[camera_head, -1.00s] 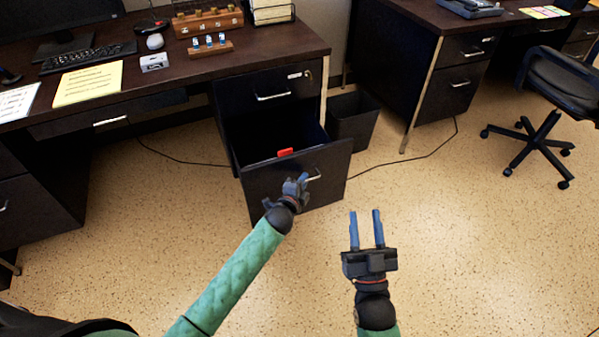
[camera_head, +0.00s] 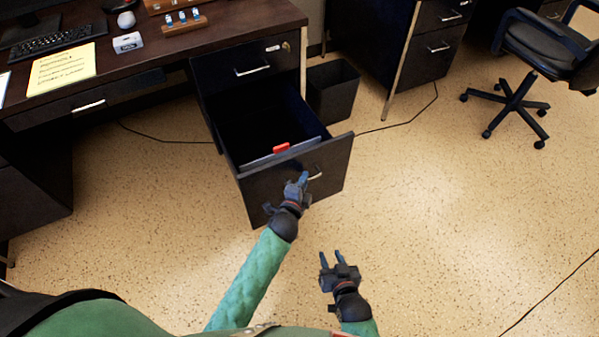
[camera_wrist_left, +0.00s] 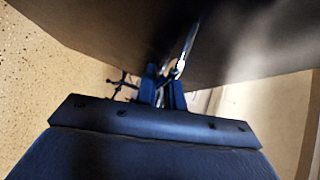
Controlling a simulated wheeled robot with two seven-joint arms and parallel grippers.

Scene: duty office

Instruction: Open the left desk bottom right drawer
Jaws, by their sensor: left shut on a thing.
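The bottom right drawer (camera_head: 262,190) of the left desk (camera_head: 150,60) is pulled well out, and its dark inside shows. A file with a red tab (camera_head: 281,148) stands inside near the front. My left gripper (camera_head: 303,180) is at the drawer front, shut on its metal handle (camera_head: 316,174). In the left wrist view, the blue fingers (camera_wrist_left: 164,88) close around the handle (camera_wrist_left: 186,48) against the dark drawer front. My right gripper (camera_head: 331,259) is open and empty over the floor, lower and to the right.
The upper drawer (camera_head: 245,68) above is shut. A black waste bin (camera_head: 333,90) stands right of the drawer. An office chair (camera_head: 540,60) is at the upper right. Cables (camera_head: 400,122) lie on the floor. The floor at the right is open.

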